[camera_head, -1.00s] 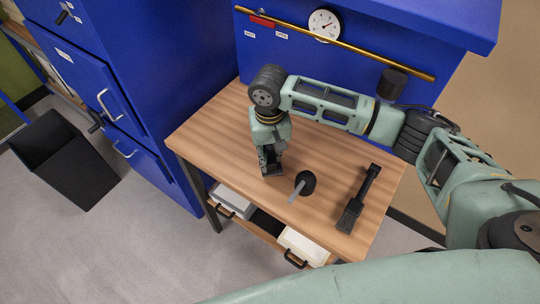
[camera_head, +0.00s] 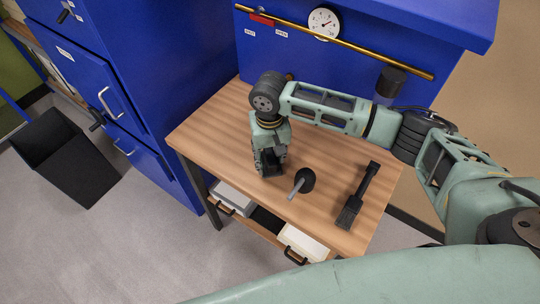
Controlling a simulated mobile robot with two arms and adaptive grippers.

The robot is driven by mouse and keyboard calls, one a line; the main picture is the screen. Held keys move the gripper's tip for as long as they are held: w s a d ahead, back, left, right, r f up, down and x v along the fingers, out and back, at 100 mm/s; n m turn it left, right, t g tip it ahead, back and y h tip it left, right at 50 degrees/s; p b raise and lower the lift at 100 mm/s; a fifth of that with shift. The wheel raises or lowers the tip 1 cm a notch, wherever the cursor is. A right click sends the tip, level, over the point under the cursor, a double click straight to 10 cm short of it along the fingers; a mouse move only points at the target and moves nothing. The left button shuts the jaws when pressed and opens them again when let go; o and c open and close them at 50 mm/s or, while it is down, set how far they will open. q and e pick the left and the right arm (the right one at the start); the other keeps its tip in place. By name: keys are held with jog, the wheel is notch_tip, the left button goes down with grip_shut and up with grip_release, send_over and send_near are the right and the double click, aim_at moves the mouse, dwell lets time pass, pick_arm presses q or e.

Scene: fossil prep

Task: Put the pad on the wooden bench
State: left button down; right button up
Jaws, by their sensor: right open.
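The wooden bench (camera_head: 222,128) stands in the middle of the view, with a striped brown top. My right gripper (camera_head: 269,172) points down, low over the left-middle part of the bench top. Its fingers are open. I cannot make out a pad anywhere; the gripper hides the bench top directly beneath it. My left gripper is not in view.
A dark round-headed tool with a grey shaft (camera_head: 306,181) is just right of the gripper. A black brush (camera_head: 354,205) lies farther right. Pale trays (camera_head: 303,242) sit under the bench. Blue cabinets stand behind and left; a black bin (camera_head: 68,160) is on the floor.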

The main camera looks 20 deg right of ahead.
aim_at(270, 156)
jog(key=shift+r, duration=0.1)
jog(key=shift+w+r, duration=0.1)
jog(key=shift+r, duration=0.25)
notch_tip(270, 156, up, 12)
jog(key=b, duration=0.2)
jog(key=shift+f, duration=0.25)
jog(key=shift+f, duration=0.15)
